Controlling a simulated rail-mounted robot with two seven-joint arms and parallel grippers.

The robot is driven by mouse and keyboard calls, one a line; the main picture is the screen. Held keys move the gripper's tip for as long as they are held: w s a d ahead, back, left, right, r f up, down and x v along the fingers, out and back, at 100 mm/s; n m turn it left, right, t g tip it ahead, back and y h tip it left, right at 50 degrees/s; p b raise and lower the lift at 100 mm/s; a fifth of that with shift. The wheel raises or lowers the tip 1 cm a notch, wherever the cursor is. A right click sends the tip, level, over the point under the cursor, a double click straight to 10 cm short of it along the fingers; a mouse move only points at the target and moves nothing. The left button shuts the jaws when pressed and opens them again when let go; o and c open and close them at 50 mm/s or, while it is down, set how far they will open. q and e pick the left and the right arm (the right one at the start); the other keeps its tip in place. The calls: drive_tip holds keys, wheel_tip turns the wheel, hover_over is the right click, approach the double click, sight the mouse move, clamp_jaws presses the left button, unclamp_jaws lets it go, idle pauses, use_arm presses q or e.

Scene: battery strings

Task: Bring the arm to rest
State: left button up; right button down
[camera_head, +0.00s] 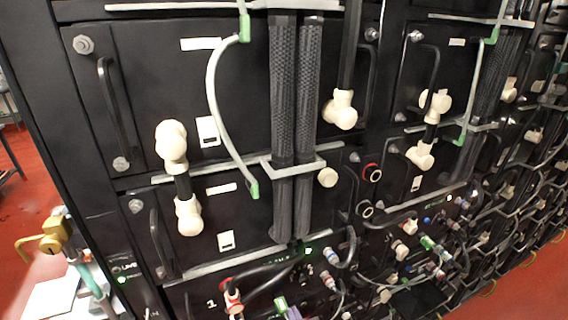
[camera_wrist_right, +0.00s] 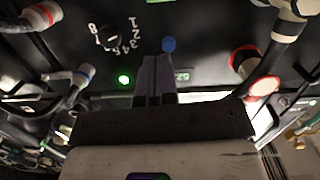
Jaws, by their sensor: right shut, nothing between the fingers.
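My right gripper (camera_wrist_right: 155,62) shows in the right wrist view. Its two grey-purple fingers are together with nothing between them. They point at a black panel with a numbered dial (camera_wrist_right: 111,36), a lit green lamp (camera_wrist_right: 123,79) and a blue round knob (camera_wrist_right: 169,45). I cannot tell whether the fingertips touch the panel. In the head view only small purple tips (camera_head: 281,303) show at the bottom edge, low in front of the rack. My left gripper is in neither view.
The black battery rack (camera_head: 120,60) fills the head view, with handles, cream terminal covers (camera_head: 171,141) and ribbed black cables (camera_head: 283,90). Cables and connectors (camera_head: 427,243) crowd the lower right. A brass-coloured fitting (camera_head: 45,240) stands at left. Red floor (camera_head: 35,190) is open there.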

drive_tip(key=s+d+r+m+g+h, duration=0.1)
drive_tip(key=s+d+r+g+h, duration=0.15)
drive_tip(key=s+d, duration=0.3)
drive_tip(key=s+d+r+g+h, duration=0.1)
drive_tip(key=s+d+g+h, duration=0.1)
drive_tip(key=s+d+g, duration=0.3)
drive_tip(key=s+d+f+m+g, duration=0.1)
drive_tip(key=s+d+f+g, duration=0.2)
drive_tip(key=s, duration=0.6)
drive_tip(key=s+d+f+h+p, duration=0.1)
drive_tip(key=s+d+f, duration=0.25)
drive_tip(key=s, duration=0.55)
drive_tip(key=s+d+f+m+g, duration=0.15)
drive_tip(key=s+f, duration=0.25)
drive_tip(key=s, duration=0.6)
wheel_tip(320, 180, up, 18)
drive_tip(key=w+p, duration=0.1)
drive_tip(key=p, duration=1.6)
drive_tip(key=shift+d+p, duration=0.35)
drive_tip(key=shift+d, duration=0.05)
drive_tip(key=shift+f+n, duration=0.1)
drive_tip(key=shift+n, duration=0.15)
